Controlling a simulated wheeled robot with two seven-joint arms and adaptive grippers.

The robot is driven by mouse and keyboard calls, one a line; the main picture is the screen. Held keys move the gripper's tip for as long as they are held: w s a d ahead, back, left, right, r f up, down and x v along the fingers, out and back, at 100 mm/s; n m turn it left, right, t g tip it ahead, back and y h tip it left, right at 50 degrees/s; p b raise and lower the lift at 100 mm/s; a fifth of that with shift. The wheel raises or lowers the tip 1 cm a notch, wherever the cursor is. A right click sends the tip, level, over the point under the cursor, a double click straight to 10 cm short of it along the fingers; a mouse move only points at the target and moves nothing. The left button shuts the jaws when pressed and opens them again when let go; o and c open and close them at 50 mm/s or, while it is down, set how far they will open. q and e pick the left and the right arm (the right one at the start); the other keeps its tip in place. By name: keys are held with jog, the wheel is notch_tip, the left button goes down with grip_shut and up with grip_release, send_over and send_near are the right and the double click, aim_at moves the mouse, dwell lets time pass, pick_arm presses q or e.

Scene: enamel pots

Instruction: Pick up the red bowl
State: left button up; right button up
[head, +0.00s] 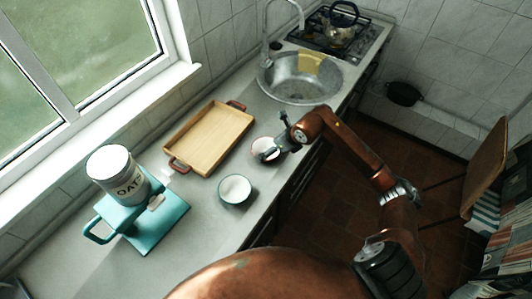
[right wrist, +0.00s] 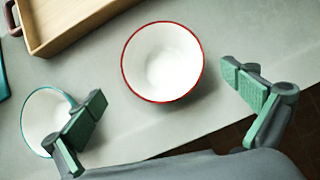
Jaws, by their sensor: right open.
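The red bowl (head: 262,145) is white inside with a red rim and stands upright on the counter near its front edge. In the right wrist view the red bowl (right wrist: 162,62) lies ahead of the fingertips, toward the top middle. My right gripper (head: 276,138) is above the bowl and partly covers it in the head view. In the right wrist view my right gripper (right wrist: 165,88) is open and empty, its green-padded fingers spread to either side of the bowl. My left gripper is not in view.
A teal-rimmed white bowl (head: 235,189) stands close by and shows beside the left finger (right wrist: 45,118). A wooden tray (head: 209,138) lies behind. A teal stand (head: 155,225) bears an oats canister (head: 117,176). A sink (head: 297,78) and stove (head: 338,37) are farther along.

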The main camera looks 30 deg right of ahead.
aim_at(267, 149)
jog(key=x, duration=0.6)
jog(key=shift+d, duration=0.15)
jog(key=shift+c, duration=0.3)
jog(key=c, duration=1)
jog(key=shift+r, duration=0.1)
jog(key=shift+c, duration=0.2)
